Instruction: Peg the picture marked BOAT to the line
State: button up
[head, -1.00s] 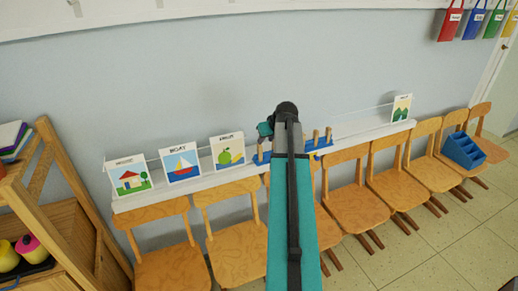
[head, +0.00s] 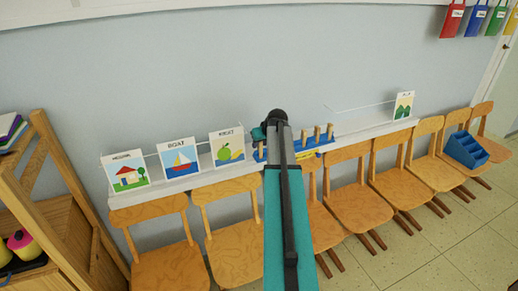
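The picture marked BOAT (head: 179,159) shows a sailboat on blue and stands upright on the white ledge, between a house picture (head: 126,175) and a fruit picture (head: 227,148). A thin pale line (head: 362,105) runs along the wall just above the ledge. Wooden pegs (head: 317,133) stand in a blue holder (head: 308,145) on the ledge. My arm reaches up from the bottom centre. Its end hides part of the peg holder. My gripper (head: 259,133) shows only as a small dark teal shape left of the arm, right of the fruit picture; its fingers cannot be made out.
A picture with green hills (head: 403,106) is at the right end of the ledge. Several wooden chairs (head: 358,195) stand in a row beneath the ledge. A blue caddy (head: 466,150) sits on a chair at right. A wooden shelf (head: 60,200) is at left.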

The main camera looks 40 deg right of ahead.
jog(key=shift+w+d+f, duration=0.15)
jog(key=shift+w+f, duration=0.25)
jog(key=shift+f, duration=0.15)
jog(key=c, duration=0.7)
jog(key=shift+c, duration=0.2)
jog(key=shift+r, duration=0.15)
jog(key=shift+r+p, duration=1.1)
jog(key=shift+r, duration=1.85)
jog(key=shift+s, duration=0.15)
jog(key=shift+s+a+r, duration=0.15)
jog(key=shift+s+a, duration=0.15)
jog(key=shift+s, duration=0.45)
jog(key=shift+s+a+r, duration=0.2)
jog(key=shift+s+a, duration=0.15)
jog(key=shift+s, duration=0.4)
jog(key=shift+s+a+r, duration=0.15)
jog(key=shift+s+a, duration=0.15)
jog(key=shift+s, duration=0.45)
